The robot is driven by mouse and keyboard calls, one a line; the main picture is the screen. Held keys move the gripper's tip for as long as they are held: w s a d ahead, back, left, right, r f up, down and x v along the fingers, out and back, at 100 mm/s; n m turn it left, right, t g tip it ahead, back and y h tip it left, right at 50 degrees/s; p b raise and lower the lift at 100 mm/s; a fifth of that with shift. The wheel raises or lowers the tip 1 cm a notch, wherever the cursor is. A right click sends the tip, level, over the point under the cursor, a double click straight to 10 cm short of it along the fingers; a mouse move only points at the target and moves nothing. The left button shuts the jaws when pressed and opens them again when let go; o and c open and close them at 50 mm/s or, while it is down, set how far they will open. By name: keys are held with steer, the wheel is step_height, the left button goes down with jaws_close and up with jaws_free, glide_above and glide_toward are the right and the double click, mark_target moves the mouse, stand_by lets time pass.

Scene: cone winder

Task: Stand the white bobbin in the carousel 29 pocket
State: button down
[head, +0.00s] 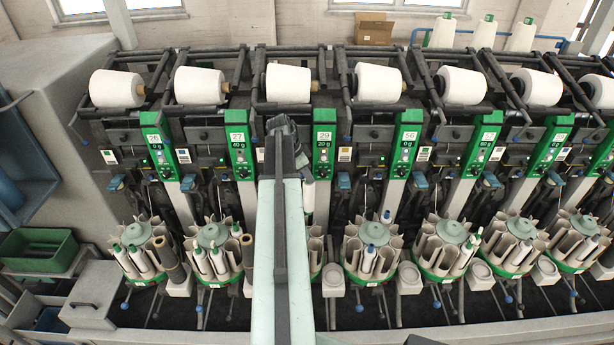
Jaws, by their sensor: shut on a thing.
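The winding unit labelled 29 (324,137) has a green panel just right of my arm. My pale arm runs up the middle of the head view and ends in a dark joint in front of this unit. The carousel below panel 29 (316,258) is almost wholly hidden behind my arm; only a sliver of its right side shows. Its pockets cannot be made out.
Neighbouring carousels stand left (212,235) and right (373,235) of my arm, holding several bobbins. White cones (288,83) line the top. A green bin (38,250) is at the far left. A pale rail runs along the front.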

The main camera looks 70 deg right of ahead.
mark_target(306, 183)
steer(key=shift+f, duration=0.1)
steer(key=shift+f+b, duration=2.2)
steer(key=shift+b, duration=0.05)
steer(key=shift+f, duration=0.1)
steer(key=shift+f+b, duration=2.15)
steer(key=shift+b, duration=0.1)
steer(key=shift+f, duration=0.1)
steer(key=shift+f+b, duration=2.15)
steer(key=shift+b, duration=0.1)
